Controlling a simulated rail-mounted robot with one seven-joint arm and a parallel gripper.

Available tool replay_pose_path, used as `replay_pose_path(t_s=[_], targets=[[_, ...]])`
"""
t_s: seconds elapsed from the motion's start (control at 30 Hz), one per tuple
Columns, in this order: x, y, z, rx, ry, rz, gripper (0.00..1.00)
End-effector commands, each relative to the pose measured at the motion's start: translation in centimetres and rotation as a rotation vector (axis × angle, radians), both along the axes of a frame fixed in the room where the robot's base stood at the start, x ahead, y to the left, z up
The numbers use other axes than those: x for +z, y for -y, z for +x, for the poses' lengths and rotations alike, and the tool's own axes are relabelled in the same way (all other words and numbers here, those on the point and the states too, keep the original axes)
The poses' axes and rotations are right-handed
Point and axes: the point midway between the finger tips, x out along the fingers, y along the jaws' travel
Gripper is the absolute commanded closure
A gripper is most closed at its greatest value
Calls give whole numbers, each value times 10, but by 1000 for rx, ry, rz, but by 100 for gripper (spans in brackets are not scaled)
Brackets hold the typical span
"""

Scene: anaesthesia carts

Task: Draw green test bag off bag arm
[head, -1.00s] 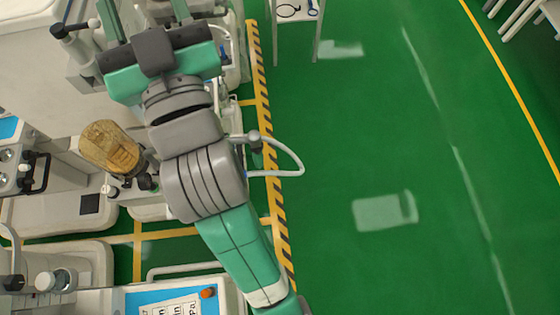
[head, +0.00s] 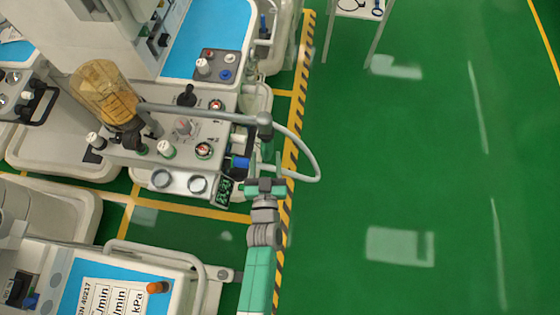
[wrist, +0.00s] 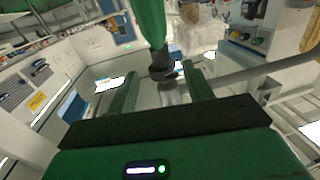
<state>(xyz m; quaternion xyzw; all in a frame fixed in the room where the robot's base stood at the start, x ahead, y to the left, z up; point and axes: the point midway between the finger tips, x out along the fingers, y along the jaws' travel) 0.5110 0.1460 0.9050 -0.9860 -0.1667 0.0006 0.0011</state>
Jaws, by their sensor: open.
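The green test bag (wrist: 151,22) shows in the wrist view at top centre, with a dark neck (wrist: 161,66) below it in the picture. The grey bag arm (wrist: 268,71) runs in from the right towards that neck. My gripper (wrist: 162,78) is open, with one green finger on each side of the neck; I cannot tell whether they touch it. In the head view the bag arm (head: 205,114) reaches right from the cart and curves round over the floor's edge. My gripper (head: 264,184) is by its curved end. The bag cannot be made out there.
An amber canister (head: 103,92) stands on the cart by the bag arm. The control panel (head: 185,128) with knobs lies left of my gripper. Another cart (head: 110,285) with a rail is at lower left.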

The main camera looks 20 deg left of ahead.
Motion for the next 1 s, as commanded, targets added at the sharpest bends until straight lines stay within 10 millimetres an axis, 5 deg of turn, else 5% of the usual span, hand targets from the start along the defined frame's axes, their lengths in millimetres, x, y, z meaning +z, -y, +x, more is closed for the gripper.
replay_pose_path(t_s=[0.17, 0.6, 0.93, 1.0], targets=[[-1, -2, 5, 1, 2, 2, 49], [-1, -24, 69, 2, 2, 1, 49], [1, -25, 74, 0, 0, 0, 49], [1, -25, 74, 0, 0, 0, 63]])
